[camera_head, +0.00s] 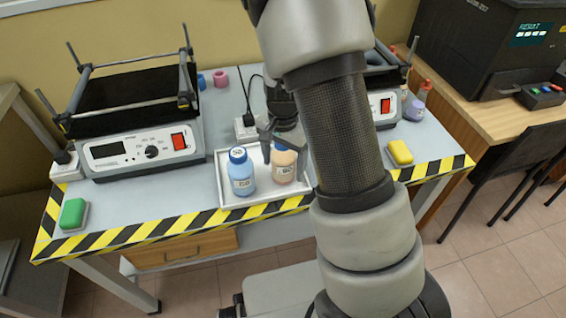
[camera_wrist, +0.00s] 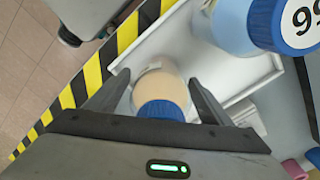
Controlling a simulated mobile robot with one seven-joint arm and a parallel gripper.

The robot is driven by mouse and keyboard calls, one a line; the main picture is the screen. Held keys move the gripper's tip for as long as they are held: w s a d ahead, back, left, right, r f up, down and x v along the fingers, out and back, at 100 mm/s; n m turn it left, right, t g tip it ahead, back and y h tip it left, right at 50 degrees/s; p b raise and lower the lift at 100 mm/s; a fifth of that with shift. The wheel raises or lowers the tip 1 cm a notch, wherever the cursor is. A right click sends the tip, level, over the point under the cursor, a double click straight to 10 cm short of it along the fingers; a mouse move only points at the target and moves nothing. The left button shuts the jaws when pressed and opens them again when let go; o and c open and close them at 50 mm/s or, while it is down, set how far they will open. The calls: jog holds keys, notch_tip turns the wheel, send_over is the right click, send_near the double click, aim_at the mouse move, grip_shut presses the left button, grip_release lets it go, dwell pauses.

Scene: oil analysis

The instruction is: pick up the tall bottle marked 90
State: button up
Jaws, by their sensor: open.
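A light-blue bottle (camera_head: 242,180) with a blue cap stands in the white tray (camera_head: 219,178). It also shows at the top right of the wrist view (camera_wrist: 228,28), its white cap disc cut off by the frame; the mark starts with 9, but its second digit is unclear. A beige bottle (camera_head: 284,170) with a blue cap stands to its right in the tray. In the wrist view the beige bottle (camera_wrist: 163,88) is between the fingers; its cap mark is hidden. My gripper (camera_wrist: 158,80) is open around it, pointing down.
A shaker machine (camera_head: 140,145) stands left of the tray, another behind my arm at right. A green block (camera_head: 73,213) and a yellow block (camera_head: 399,152) lie near the striped table edge (camera_head: 130,235). More bottles (camera_head: 415,104) stand at the right.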

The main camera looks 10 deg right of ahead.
jog(key=shift+r, duration=0.1)
jog(key=shift+c, duration=0.4)
jog(key=c, duration=1.3)
